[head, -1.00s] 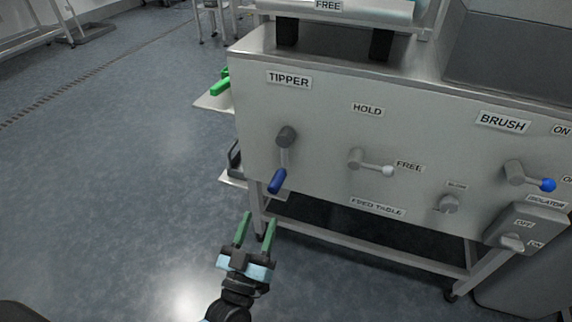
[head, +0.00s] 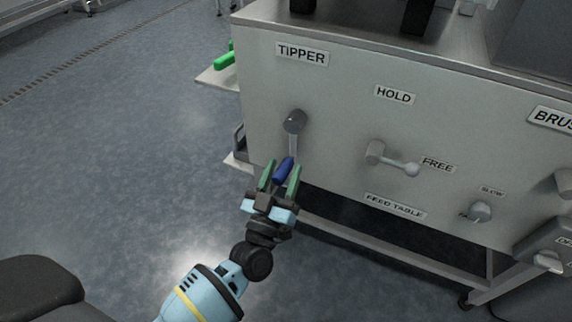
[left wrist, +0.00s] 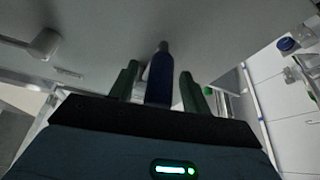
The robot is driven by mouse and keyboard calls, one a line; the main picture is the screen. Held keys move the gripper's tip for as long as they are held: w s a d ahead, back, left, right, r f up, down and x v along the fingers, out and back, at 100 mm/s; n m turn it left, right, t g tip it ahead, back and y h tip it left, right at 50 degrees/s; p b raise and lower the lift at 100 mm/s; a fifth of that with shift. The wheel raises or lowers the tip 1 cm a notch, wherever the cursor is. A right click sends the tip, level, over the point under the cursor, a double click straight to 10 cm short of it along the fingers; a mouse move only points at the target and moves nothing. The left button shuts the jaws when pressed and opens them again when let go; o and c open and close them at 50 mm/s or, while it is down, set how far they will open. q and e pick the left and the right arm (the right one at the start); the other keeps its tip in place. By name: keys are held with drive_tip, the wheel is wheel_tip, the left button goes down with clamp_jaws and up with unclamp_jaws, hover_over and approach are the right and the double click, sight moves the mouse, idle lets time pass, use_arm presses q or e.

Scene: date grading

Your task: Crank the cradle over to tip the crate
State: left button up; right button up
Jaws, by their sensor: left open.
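The tipper crank (head: 293,123) is a grey hub and arm on the machine's front panel under the TIPPER label (head: 302,54). Its arm hangs down and ends in a blue handle (head: 284,171). My left gripper (head: 281,177) is open, with its green fingers on either side of the blue handle. In the left wrist view the blue handle (left wrist: 159,78) stands between the two green fingers, with a visible gap to the right finger. Whether either finger touches it I cannot tell. The crate and cradle are not clearly in view. My right gripper is not in view.
Right of the crank, a lever with a pale knob (head: 411,170) points at FREE, below the HOLD label (head: 394,95). A small knob (head: 480,212) sits further right. A side shelf (head: 218,79) juts out left of the panel. The floor to the left is clear.

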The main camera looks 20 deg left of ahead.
use_arm(q)
drive_tip(key=shift+x, duration=1.1)
clamp_jaws()
